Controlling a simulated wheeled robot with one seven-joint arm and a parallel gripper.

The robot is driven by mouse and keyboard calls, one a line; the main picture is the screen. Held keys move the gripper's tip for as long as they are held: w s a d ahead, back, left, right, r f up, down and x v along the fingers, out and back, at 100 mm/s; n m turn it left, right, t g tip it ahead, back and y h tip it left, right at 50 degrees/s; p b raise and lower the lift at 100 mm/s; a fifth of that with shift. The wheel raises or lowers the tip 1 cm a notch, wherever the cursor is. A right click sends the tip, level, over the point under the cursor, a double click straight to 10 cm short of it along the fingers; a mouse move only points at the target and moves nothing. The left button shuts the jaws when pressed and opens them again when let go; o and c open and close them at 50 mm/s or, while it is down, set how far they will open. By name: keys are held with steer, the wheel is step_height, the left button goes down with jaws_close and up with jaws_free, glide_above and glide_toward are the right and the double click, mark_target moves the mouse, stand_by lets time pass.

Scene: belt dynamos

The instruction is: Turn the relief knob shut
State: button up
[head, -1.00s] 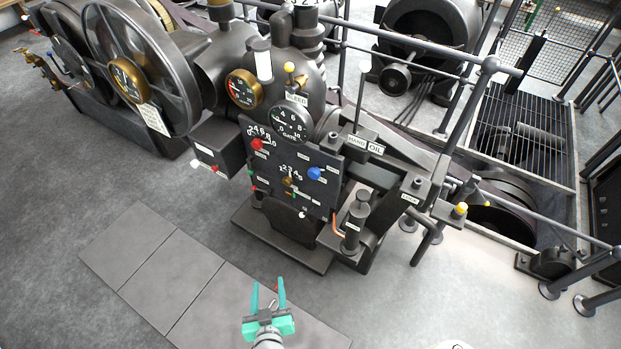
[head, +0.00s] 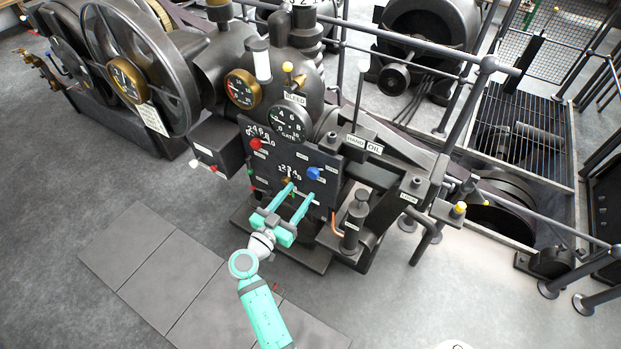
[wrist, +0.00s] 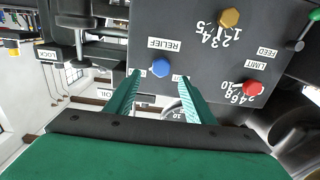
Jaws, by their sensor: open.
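The blue knob (head: 313,173) is on the right side of the dark control panel (head: 270,165). In the wrist view the same blue knob (wrist: 160,68) sits beside the RELIEF label (wrist: 164,44). My gripper (head: 301,190) is open and empty, in front of the panel and a little below the blue knob in the head view. In the wrist view my gripper (wrist: 158,77) has a finger on either side of the blue knob in the picture. I see no contact, and I cannot tell how far the tips are from the panel. The knob's shut mark is not readable.
A red knob (head: 255,143) and a brass knob (head: 286,181) share the panel. A black gate gauge (head: 290,122) is above it. A dark post (head: 356,215) and copper pipe stand right of the panel. Open floor (head: 130,310) lies at the lower left.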

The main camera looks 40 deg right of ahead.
mark_target(311, 176)
steer(key=x, duration=0.8)
steer(key=shift+w, duration=0.1)
steer(key=shift+w, duration=0.1)
steer(key=c, duration=1.1)
